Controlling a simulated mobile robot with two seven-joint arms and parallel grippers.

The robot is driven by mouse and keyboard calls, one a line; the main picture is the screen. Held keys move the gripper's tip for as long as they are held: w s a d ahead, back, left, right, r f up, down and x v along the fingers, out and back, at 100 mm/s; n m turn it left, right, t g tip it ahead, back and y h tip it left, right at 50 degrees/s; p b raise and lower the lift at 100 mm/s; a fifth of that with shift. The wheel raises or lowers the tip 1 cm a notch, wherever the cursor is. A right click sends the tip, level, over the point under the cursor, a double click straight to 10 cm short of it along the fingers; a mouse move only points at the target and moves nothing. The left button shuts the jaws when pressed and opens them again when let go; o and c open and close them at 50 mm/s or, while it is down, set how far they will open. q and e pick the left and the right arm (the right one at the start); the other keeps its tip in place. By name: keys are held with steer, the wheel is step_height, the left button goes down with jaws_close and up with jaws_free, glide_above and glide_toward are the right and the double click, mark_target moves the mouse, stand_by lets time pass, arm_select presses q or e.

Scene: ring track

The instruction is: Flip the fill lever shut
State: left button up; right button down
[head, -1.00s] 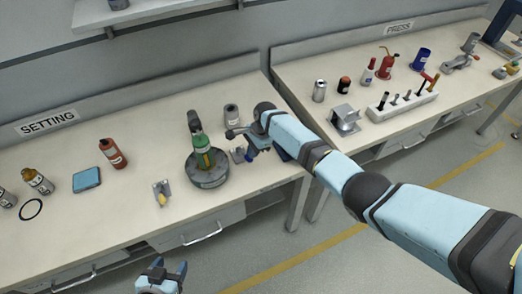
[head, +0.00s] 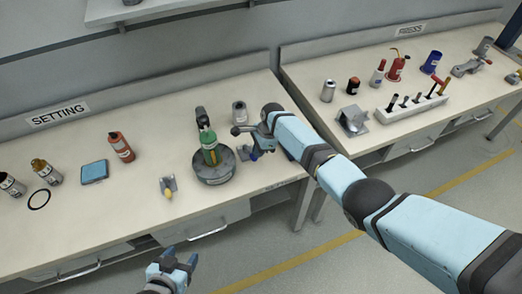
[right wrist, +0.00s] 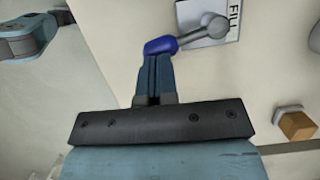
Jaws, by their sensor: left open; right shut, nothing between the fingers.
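The fill lever has a blue handle (right wrist: 160,46) and a round grey metal pivot beside a plate marked FILL (right wrist: 234,14) in the right wrist view. My right gripper (right wrist: 154,62) is shut and empty, with its fingertips right at the blue handle. I cannot tell if they touch it. In the head view the right gripper (head: 243,132) is over the SETTING bench by the round grey fixture (head: 215,175), and it partly hides the lever's blue handle (head: 254,155). My left gripper (head: 178,262) is open and empty in front of the bench edge.
A red bottle (head: 121,147) and blue box (head: 94,172) stand further left. The PRESS bench is at right.

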arm_select(q)
steer(key=shift+d, duration=0.15)
arm_select(e)
steer(key=shift+s, duration=0.1)
stand_by(0.5)
arm_select(q)
steer(key=shift+w, duration=0.1)
stand_by(0.4)
arm_select(e)
steer(key=shift+d+r, duration=0.1)
steer(key=shift+d, duration=0.05)
steer(key=d+p, duration=0.1)
steer(key=w+d+r+p, duration=0.1)
steer(key=w+d+p, duration=0.1)
steer(key=shift+d+r, duration=0.3)
arm_select(q)
steer(key=shift+w+a+r, duration=0.25)
steer(key=shift+r, duration=0.35)
steer(key=shift+w+a+r, duration=0.2)
steer(key=shift+a+r, duration=0.05)
steer(key=shift+r, duration=0.3)
arm_select(e)
steer(key=v, duration=0.9)
steer(key=shift+w+a, duration=0.2)
steer(key=shift+w, duration=0.05)
arm_select(q)
steer(key=shift+w+r, duration=0.1)
steer(key=shift+w, duration=0.2)
